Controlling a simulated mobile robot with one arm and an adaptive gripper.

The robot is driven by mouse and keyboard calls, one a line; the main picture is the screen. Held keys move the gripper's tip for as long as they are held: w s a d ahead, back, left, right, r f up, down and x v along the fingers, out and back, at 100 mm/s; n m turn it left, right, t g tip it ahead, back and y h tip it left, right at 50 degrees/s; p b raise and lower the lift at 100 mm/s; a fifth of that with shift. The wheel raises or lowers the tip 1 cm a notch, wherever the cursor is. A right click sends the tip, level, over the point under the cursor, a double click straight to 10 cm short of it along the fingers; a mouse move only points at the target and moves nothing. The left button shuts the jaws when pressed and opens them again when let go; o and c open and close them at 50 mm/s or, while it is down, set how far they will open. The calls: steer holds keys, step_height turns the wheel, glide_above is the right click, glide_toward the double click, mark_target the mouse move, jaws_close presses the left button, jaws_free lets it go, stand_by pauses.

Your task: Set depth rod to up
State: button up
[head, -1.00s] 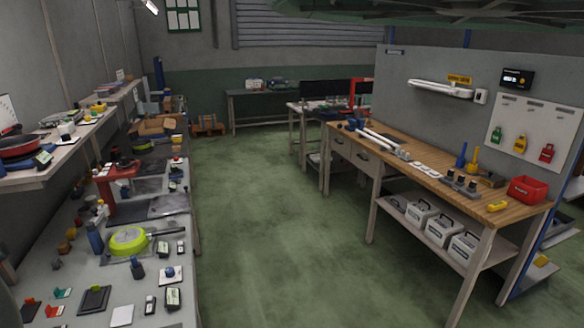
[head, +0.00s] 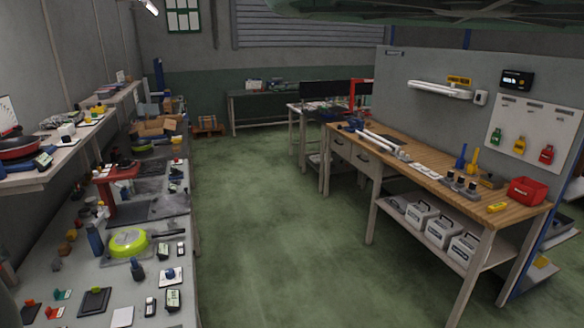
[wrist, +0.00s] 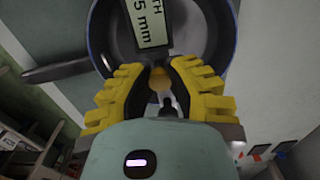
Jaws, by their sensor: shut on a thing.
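In the wrist view my gripper (wrist: 160,75) has its yellow ribbed fingers closed in on a small tan knob (wrist: 159,82). The knob looks like the end of the depth rod, but I cannot be sure; the rest of it is hidden. Just above the fingertips is a dark gauge with a pale label (wrist: 151,22) reading "5 mm". Behind them is a round pan (wrist: 219,52) with a blue rim and a dark handle (wrist: 58,73) to the left. My gripper does not show in the head view.
In the head view a crowded grey bench (head: 60,282) runs along the left, with a lime-green pan (head: 128,243) and a red stand (head: 107,200) on it. A wooden workbench (head: 400,160) stands on the right. The green floor (head: 245,220) between them is clear.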

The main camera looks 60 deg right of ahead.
steer(key=shift+r+p, duration=1.2)
steer(key=shift+r, duration=0.45)
steer(key=o, duration=0.6)
steer(key=shift+f, duration=0.1)
steer(key=shift+c, duration=0.2)
steer(key=shift+r+p, duration=1.9)
steer(key=shift+r, duration=0.7)
steer(key=shift+f, duration=0.1)
